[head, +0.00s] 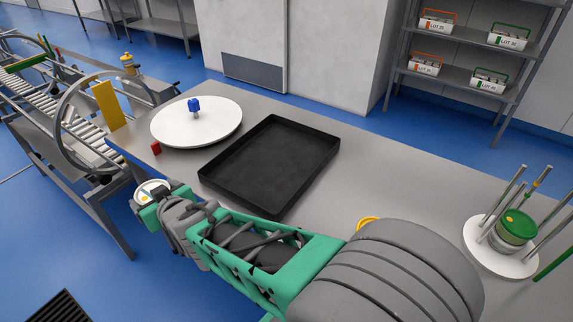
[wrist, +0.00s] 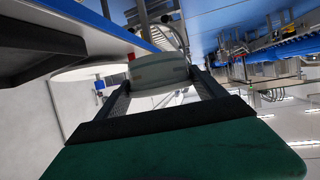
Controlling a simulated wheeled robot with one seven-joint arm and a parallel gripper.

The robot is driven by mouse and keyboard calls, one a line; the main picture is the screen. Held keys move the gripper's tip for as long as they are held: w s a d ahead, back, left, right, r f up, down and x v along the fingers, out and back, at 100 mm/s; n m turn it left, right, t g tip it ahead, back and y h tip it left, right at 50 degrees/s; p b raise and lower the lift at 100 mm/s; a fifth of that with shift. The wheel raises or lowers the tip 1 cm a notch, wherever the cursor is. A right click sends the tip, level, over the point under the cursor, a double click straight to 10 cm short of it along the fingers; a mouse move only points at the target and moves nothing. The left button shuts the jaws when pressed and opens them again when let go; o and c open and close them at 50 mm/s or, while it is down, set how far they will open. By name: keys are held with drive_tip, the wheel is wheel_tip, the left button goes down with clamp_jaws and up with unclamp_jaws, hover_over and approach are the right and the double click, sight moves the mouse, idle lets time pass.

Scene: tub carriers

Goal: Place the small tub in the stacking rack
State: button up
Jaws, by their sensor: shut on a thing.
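The small tub (head: 153,187) is a pale, round tub held at the end of my arm, off the table's left front edge. It also shows in the wrist view (wrist: 158,70), between the two fingers. My gripper (wrist: 161,82) is shut on its sides. In the head view my gripper's own body hides part of the tub. The stacking rack (head: 480,255) stands at the right of the table, with a round white base and upright metal posts. A green-lidded tub (head: 516,226) sits between its posts. My gripper is far to the left of the rack.
A black tray (head: 315,160) lies mid-table, with a white disc (head: 170,135) bearing a blue knob (head: 194,104) left of it. A small red block (head: 155,147) is near the edge. A yellow ring-shaped thing (head: 367,222) is partly hidden by my arm. A roller conveyor (head: 80,118) runs at left.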

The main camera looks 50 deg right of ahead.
drive_tip(key=s+d+m+g+h+b, duration=0.2)
drive_tip(key=s+d+m+h, duration=0.3)
drive_tip(key=d, duration=0.8)
drive_tip(key=s+d+m+g+h+b, duration=0.2)
drive_tip(key=s+d+m+h, duration=0.25)
drive_tip(key=d, duration=0.85)
drive_tip(key=s+d+r+m+g+h+b, duration=0.15)
drive_tip(key=s+d+m+g, duration=0.35)
drive_tip(key=s, duration=0.6)
drive_tip(key=s+d+r+m+g+h+b, duration=0.1)
drive_tip(key=s+d+r+m+g+h, duration=0.15)
drive_tip(key=s+d+g, duration=0.6)
drive_tip(key=d+f+t, duration=0.1)
drive_tip(key=d+f, duration=0.2)
drive_tip(key=w+d+f+t, duration=0.1)
drive_tip(key=d+f, duration=0.3)
drive_tip(key=w+d+f+t+y, duration=0.1)
drive_tip(key=d+f, duration=0.2)
drive_tip(key=d, duration=0.1)
drive_tip(key=shift+d+f+m+t, duration=0.25)
drive_tip(key=shift+f+m+t, duration=0.05)
drive_tip(key=shift+m+t, duration=0.1)
drive_tip(key=shift+w+f, duration=0.1)
drive_tip(key=shift+f, duration=1.35)
